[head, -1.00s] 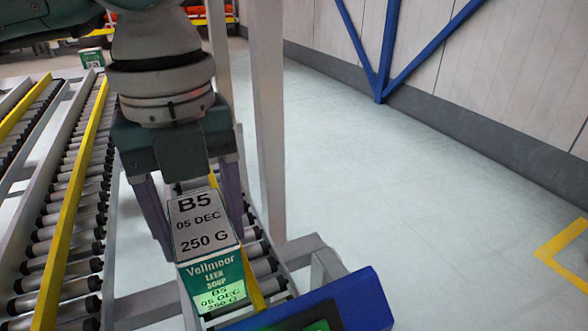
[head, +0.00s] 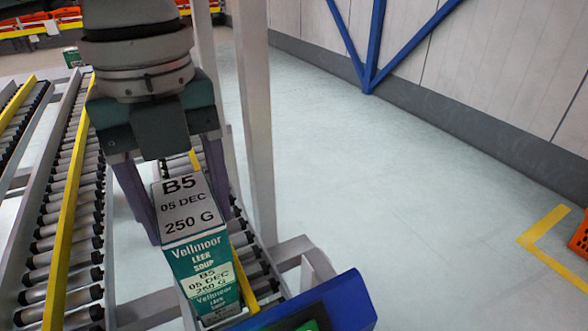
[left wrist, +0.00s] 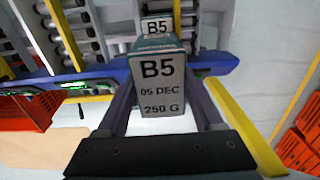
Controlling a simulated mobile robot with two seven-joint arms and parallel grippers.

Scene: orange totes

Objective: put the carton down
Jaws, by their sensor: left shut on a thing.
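My left gripper (head: 190,222) is shut on a carton (head: 196,252), one finger on each side. The carton is green with a grey top marked B5, 05 DEC, 250 G, and its front reads Vellmoor Leek Soup. It is roughly upright above a roller lane; its underside is hidden. A second carton (head: 214,300) with the same markings shows just below it in the head view. In the left wrist view the held carton (left wrist: 157,90) is between the fingers, with the second carton (left wrist: 158,26) beyond it. Whether the two touch, I cannot tell. My right gripper is not in view.
Roller lanes (head: 68,225) with yellow dividers run along the left. A blue rail (left wrist: 215,65) with green-lit displays crosses the lane end. A grey post (head: 258,130) stands close right of my arm. An orange tote (head: 579,240) is at the right edge. Open floor lies between.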

